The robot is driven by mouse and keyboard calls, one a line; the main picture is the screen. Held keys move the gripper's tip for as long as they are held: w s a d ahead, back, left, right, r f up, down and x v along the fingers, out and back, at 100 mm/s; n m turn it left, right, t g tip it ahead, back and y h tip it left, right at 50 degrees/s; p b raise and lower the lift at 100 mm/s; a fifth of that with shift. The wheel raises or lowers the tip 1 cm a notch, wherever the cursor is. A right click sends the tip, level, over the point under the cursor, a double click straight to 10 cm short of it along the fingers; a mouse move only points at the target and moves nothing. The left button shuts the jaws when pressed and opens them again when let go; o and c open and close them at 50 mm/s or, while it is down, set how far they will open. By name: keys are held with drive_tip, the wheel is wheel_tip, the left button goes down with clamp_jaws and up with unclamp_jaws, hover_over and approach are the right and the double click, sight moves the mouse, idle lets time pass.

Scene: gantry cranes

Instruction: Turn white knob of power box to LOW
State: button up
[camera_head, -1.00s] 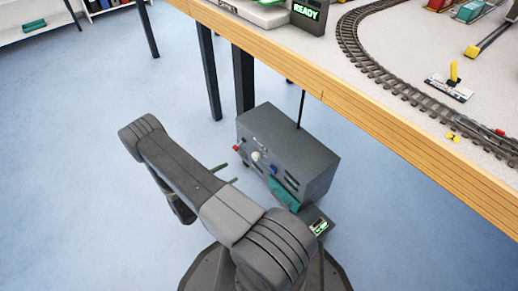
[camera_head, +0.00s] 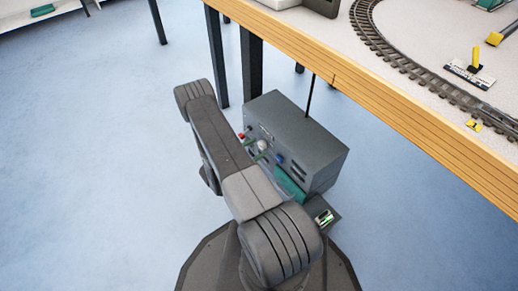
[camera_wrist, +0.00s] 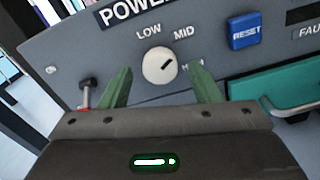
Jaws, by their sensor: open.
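The white knob (camera_wrist: 159,65) is on the front panel of the grey power box (camera_wrist: 62,62) in the wrist view. Its dark mark points up and right, toward the MID label (camera_wrist: 184,33). The LOW label (camera_wrist: 148,33) is above the knob, slightly left. My gripper (camera_wrist: 160,78) is open, with one green finger on each side of the knob; I cannot tell whether they touch it. In the head view the power box (camera_head: 310,140) stands on the floor under the table edge, and the white knob (camera_head: 262,146) is partly behind my arm.
A blue RESET button (camera_wrist: 245,31) is right of the knob, with a teal drawer front (camera_wrist: 285,88) below it. A red-tipped switch (camera_wrist: 86,90) is at the left. The table (camera_head: 400,125) with train track overhangs the box. Blue floor is free at the left.

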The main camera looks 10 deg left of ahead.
drive_tip(key=shift+x, duration=0.9)
drive_tip(key=c, duration=1)
drive_tip(key=shift+n, duration=0.4)
drive_tip(key=n, duration=0.5)
drive_tip(key=shift+n, duration=0.4)
drive_tip(key=n, duration=0.5)
drive_tip(key=shift+n, duration=0.3)
